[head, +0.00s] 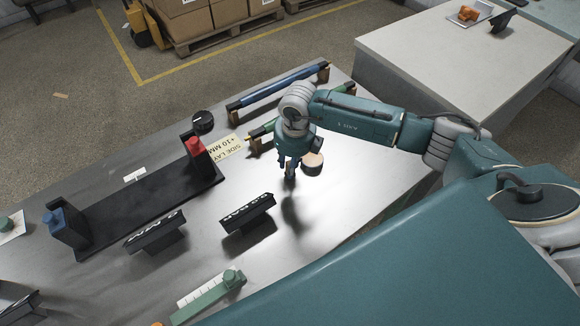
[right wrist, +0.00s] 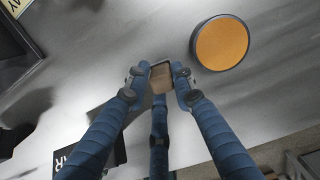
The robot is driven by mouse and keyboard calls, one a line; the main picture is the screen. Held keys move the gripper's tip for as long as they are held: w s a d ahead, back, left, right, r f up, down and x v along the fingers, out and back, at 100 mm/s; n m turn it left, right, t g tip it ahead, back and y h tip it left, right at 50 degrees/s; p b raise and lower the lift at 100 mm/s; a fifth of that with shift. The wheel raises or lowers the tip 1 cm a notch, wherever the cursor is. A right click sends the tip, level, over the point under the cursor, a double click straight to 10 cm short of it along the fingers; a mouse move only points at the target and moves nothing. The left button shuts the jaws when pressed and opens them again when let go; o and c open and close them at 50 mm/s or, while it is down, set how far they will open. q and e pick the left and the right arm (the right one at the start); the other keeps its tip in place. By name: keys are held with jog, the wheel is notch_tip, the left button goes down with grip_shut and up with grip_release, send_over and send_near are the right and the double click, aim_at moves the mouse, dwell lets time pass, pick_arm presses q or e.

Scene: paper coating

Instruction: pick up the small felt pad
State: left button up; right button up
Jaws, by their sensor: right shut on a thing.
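My right gripper (head: 290,172) is over the right part of the metal table, pointing down. In the right wrist view its fingertips (right wrist: 160,78) are closed around a small tan block with a dark edge, which looks like the small felt pad (right wrist: 161,80). In the head view the fingers hide the pad. A dark shadow lies on the table below the gripper; I cannot tell the exact height. My left gripper is not in view.
A round, dark-rimmed disc with an orange top (right wrist: 222,44) is close beside the gripper. Two black label stands (head: 247,213) (head: 155,233) and a black tray with red (head: 195,146) and blue (head: 66,223) end blocks stand to the left. A blue roller (head: 278,92) lies behind.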

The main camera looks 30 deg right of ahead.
notch_tip(320, 180, up, 20)
jog(key=b, duration=0.3)
jog(key=shift+f, duration=0.2)
dwell(0.3)
